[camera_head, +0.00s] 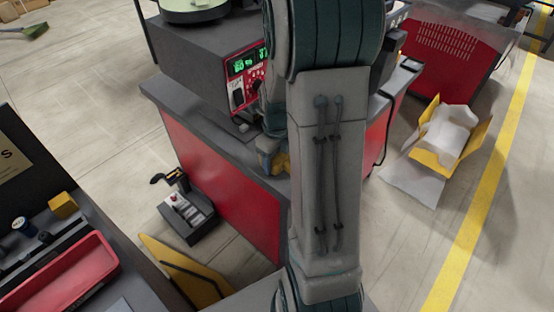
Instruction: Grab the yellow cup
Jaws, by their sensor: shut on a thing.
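The yellow cup (282,163) shows only as a small yellow patch just left of my arm, above the grey top of the red-sided workbench. My gripper (267,158) is beside it and partly hidden behind my own arm. It is shut on the yellow cup. The fingers and most of the cup are hidden, so I cannot tell whether the cup touches the bench top.
The workbench (170,98) carries a feeder box with a lit control panel (247,75). At left, another bench holds a red tray (58,275) and a small yellow block (63,205). A black caddy (190,217) and an open yellow box (431,157) are on the floor.

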